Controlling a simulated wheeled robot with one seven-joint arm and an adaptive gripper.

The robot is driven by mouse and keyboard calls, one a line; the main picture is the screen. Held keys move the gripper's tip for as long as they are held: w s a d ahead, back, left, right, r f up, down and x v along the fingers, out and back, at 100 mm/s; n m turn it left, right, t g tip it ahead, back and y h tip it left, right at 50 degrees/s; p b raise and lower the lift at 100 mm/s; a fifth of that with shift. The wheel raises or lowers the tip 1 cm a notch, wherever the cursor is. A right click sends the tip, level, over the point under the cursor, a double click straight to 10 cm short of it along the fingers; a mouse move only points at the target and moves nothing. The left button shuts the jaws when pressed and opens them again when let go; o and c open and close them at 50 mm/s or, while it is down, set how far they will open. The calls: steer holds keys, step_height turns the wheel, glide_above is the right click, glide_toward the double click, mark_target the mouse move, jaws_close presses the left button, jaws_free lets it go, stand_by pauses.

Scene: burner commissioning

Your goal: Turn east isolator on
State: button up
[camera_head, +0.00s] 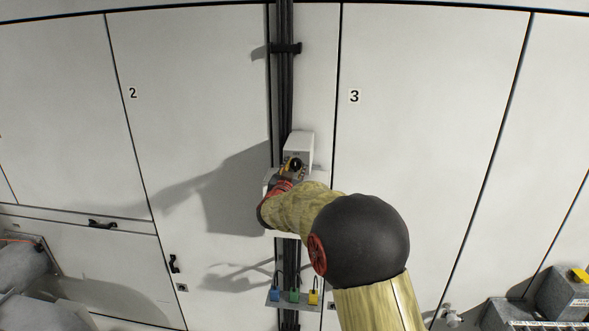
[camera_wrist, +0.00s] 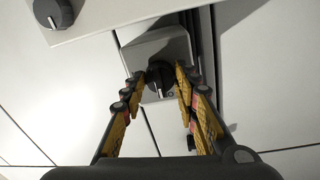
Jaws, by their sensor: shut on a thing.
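A grey isolator box (camera_head: 300,143) is mounted on the wall over the dark vertical conduits. It carries a black rotary knob (camera_head: 295,164), which also shows in the wrist view (camera_wrist: 160,78) with a pale mark on its face. My gripper (camera_wrist: 160,81) has its two yellow-padded fingers on either side of this knob and is shut on it. In the head view my gripper (camera_head: 291,172) is partly hidden by my wrist. No label shows whether this is the east isolator, and the knob's on or off position cannot be read.
A second black knob (camera_wrist: 52,12) sits on a pale panel at the wrist view's top left. Wall panels marked 2 and 3 flank the conduits (camera_head: 284,90).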

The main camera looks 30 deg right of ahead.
steer(key=shift+m+b, duration=0.3)
steer(key=shift+b, duration=0.1)
steer(key=m+b, duration=0.2)
steer(key=b, duration=0.1)
steer(key=shift+f+m, duration=0.1)
steer(key=shift+m, duration=0.2)
steer(key=m+y+b, duration=0.1)
steer(key=m+b, duration=0.3)
steer(key=m, duration=0.1)
steer(key=shift+b, duration=0.35)
steer(key=m+b, duration=0.4)
steer(key=m, duration=0.1)
steer(key=shift+s+d+m+y+b, duration=0.1)
steer(key=shift+m+y+b, duration=0.3)
steer(key=shift+m+b, duration=1.15)
steer(key=shift+m, duration=0.45)
steer(key=o, duration=1.2)
steer(key=shift+c, duration=0.2)
steer(key=shift+r, duration=0.2)
